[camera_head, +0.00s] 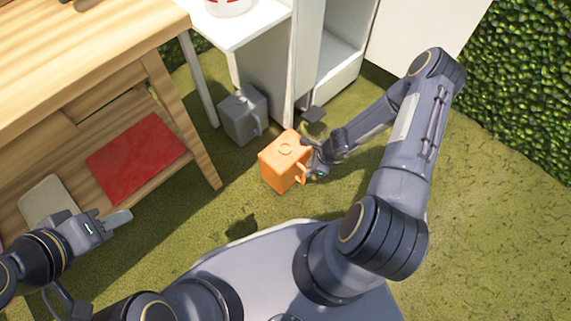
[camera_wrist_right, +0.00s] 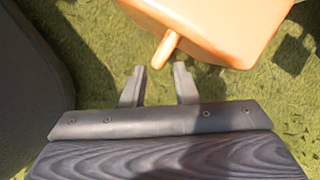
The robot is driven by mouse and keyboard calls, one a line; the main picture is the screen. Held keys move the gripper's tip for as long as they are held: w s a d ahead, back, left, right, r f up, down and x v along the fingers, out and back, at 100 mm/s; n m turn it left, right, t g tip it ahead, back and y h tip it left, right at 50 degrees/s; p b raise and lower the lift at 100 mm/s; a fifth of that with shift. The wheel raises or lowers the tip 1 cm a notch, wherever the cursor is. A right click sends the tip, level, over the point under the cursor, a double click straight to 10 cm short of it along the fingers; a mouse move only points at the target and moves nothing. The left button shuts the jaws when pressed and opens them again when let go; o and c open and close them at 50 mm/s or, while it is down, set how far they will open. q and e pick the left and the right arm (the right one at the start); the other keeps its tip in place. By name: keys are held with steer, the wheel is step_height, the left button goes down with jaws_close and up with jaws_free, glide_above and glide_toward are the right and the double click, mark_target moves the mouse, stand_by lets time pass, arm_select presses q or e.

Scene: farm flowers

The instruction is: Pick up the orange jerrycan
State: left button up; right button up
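The orange jerrycan (camera_head: 279,167) is on the grass in the middle of the head view, its cap facing up and its handle on the right side. My right gripper (camera_head: 314,172) is at that handle side. In the right wrist view, the two fingers of my right gripper (camera_wrist_right: 159,72) are apart. The tip of the orange handle (camera_wrist_right: 166,48) lies just ahead of the gap between them, with the jerrycan's body (camera_wrist_right: 215,25) beyond. No firm grip shows. My left gripper (camera_head: 115,219) is at the lower left, far from the jerrycan; its finger gap cannot be made out.
A grey jerrycan (camera_head: 242,117) stands close behind, beside a white cabinet (camera_head: 342,75). A wooden workbench (camera_head: 70,50) fills the left, with a red item (camera_head: 138,158) on its lower shelf. A hedge (camera_head: 525,80) is at the right. Grass (camera_head: 480,230) at the lower right is clear.

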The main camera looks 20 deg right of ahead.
steer(key=b+x, duration=0.2)
steer(key=x, duration=0.2)
steer(key=shift+a+f, duration=0.15)
steer(key=shift+f, duration=0.2)
steer(key=shift+w+r, duration=0.1)
steer(key=shift+c, duration=0.5)
